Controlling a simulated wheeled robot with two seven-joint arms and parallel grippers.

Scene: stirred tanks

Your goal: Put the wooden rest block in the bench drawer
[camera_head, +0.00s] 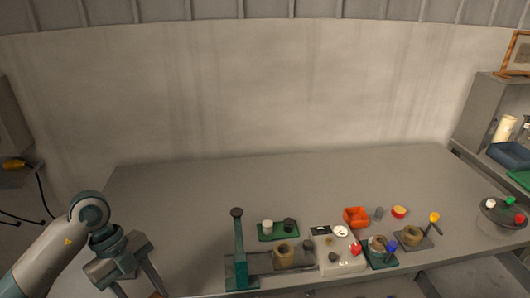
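My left gripper (136,284) comes in at the lower left, over the front left of the bench (180,200). It points down with its two fingers spread apart. Its fingertips run to the bottom edge of the picture. A small brown patch (157,295) shows at that edge by the right finger. It may be part of the wooden rest block, but too little shows to tell. No other wooden block stands out on the bench. The bench drawer cannot be made out clearly; only grey framing shows below the front edge at the lower right. My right gripper is not in view.
A green stand with a tall post (238,250) stands right of my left gripper. Further right are a green tray (266,237), a pale panel (345,266), an orange bin (356,217) and several small vessels. The back and left of the bench are clear.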

